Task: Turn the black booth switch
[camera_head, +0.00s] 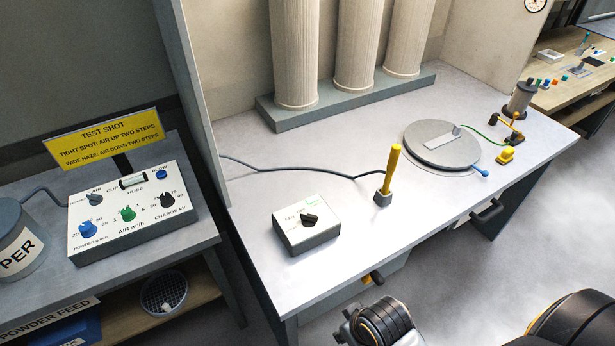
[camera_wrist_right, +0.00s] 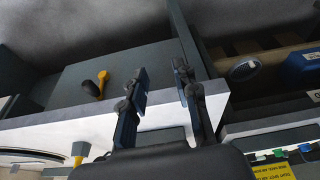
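The black switch knob (camera_head: 309,218) sits on top of a small light box with dark grey sides (camera_head: 308,238), near the left front of the white-topped table (camera_head: 360,238). Its lettering is too small to read. My right gripper (camera_wrist_right: 162,74) shows in the right wrist view. Its two dark fingers are apart with nothing between them, close to the white table edge. A dark grey block (camera_wrist_right: 162,136) shows partly behind the fingers; I cannot tell for sure that it is the switch box. The knob is not visible in that view. My left gripper is in neither view.
A yellow-handled tool (camera_head: 389,172) stands right of the box, with a cable behind. A partition (camera_head: 196,80) separates the left bench with its knob panel (camera_head: 133,212). A round grey plate (camera_head: 442,142) and columns (camera_head: 296,55) stand farther back. The tabletop around the box is clear.

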